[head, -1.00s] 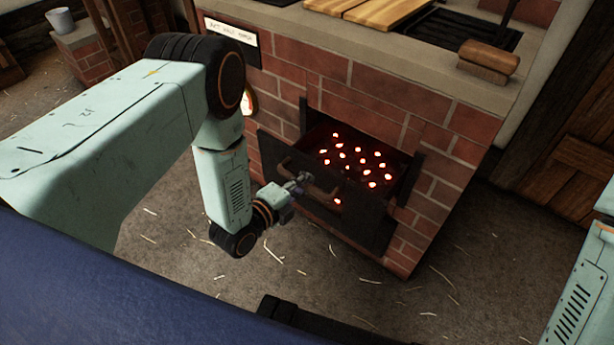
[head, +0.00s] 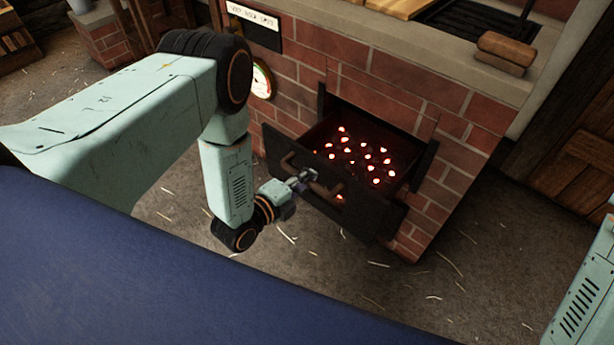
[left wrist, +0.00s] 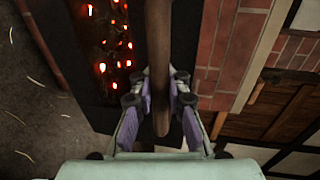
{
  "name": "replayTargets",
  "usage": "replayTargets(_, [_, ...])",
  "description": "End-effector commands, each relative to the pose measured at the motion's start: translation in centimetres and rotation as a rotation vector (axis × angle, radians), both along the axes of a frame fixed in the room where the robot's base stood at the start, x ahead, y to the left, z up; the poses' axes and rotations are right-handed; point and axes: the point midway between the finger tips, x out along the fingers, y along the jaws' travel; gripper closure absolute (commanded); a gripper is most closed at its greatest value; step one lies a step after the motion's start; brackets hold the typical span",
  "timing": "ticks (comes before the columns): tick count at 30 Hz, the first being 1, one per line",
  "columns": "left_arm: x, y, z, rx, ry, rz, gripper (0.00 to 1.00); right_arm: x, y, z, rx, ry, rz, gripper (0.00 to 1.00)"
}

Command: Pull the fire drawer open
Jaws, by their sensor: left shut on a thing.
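The fire drawer (head: 330,199) is a dark metal drawer in the brick stove. It stands partly pulled out, with glowing coals (head: 362,158) inside. Its brown bar handle (head: 329,193) runs across the front. My left gripper (head: 304,180) is shut on the handle. In the left wrist view, the gripper's fingers (left wrist: 159,102) sit on both sides of the handle (left wrist: 158,50), and coals glow to the left of it. Only part of my right arm shows at the right edge of the head view; its gripper is out of view.
The brick stove (head: 375,80) has a stone top with a wooden brush-like block (head: 507,50) on it. A round gauge (head: 261,80) and a label plate (head: 254,17) are on its front. The straw-strewn floor (head: 330,265) in front of the drawer is clear.

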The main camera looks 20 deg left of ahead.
Motion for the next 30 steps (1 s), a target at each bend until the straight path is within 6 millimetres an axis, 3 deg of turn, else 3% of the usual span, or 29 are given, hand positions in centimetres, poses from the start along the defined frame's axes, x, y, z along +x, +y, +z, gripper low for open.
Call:
replayTargets(5, [0.3, 0.1, 0.4, -0.001, -0.014, 0.002, 1.00, 0.0, 0.0, 0.0, 0.000, 0.000, 0.000, 0.60])
replayTargets(6, [0.3, 0.1, 0.4, -0.001, -0.014, 0.002, 0.88, 0.0, 0.0, 0.0, 0.000, 0.000, 0.000, 0.60])
replayTargets(15, [0.0, 0.1, 0.2, -0.001, -0.007, 0.002, 0.62, 0.0, 0.0, 0.0, 0.000, 0.000, 0.000, 0.60])
replayTargets(25, [-0.3, 0.2, 0.1, -0.001, -0.003, 0.002, 0.62, 0.0, 0.0, 0.0, 0.000, 0.000, 0.000, 0.60])
replayTargets(30, [-2.1, 0.9, 0.4, 0.000, -0.001, 0.004, 0.62, 0.0, 0.0, 0.0, 0.000, 0.000, 0.000, 0.60])
